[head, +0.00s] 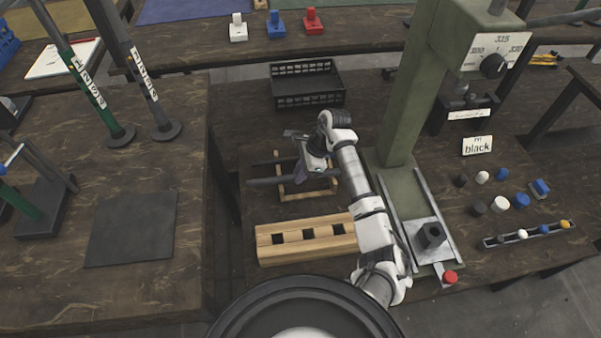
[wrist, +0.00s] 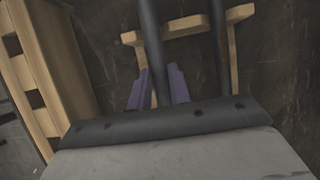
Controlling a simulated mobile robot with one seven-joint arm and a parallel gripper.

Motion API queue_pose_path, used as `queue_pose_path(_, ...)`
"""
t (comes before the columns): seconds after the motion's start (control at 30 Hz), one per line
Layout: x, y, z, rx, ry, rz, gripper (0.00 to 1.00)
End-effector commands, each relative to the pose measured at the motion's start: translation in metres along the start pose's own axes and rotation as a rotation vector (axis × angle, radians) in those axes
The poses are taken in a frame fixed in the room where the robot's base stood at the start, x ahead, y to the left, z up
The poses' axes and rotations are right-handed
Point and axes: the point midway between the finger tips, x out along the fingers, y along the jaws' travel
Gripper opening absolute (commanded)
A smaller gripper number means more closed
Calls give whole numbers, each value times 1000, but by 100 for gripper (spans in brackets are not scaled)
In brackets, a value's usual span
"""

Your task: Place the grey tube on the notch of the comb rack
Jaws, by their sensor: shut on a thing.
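The comb rack (head: 307,196) is a light wooden frame on the bench, left of the green press; the wrist view shows its crossbar (wrist: 185,27). My gripper (head: 300,176) is above the rack with its purple fingers (wrist: 158,92) shut on a dark grey tube (wrist: 151,45). In the head view this tube (head: 264,182) juts out left of the rack. It crosses the crossbar; I cannot tell whether it touches it or sits in a notch. A second dark tube (wrist: 217,45) lies parallel across the rack, apart from the fingers; it also shows farther back (head: 264,162).
A wooden block with square holes (head: 340,229) lies just in front of the rack. A black crate (head: 307,99) stands behind. The green press (head: 408,110) rises close on the right. The bench left of the tubes is clear.

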Motion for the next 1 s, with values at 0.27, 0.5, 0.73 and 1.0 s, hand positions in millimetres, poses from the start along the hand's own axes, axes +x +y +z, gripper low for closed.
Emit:
queue_pose_path(0.27, 8, 0, -4, -1, 1, -1, 0)
queue_pose_path(0.5, 10, 0, -5, -1, 1, 0, 32)
queue_pose_path(0.73, 10, 0, -4, -1, 1, 0, 41)
queue_pose_path(1.0, -2, -1, -5, -2, 3, -3, 41)
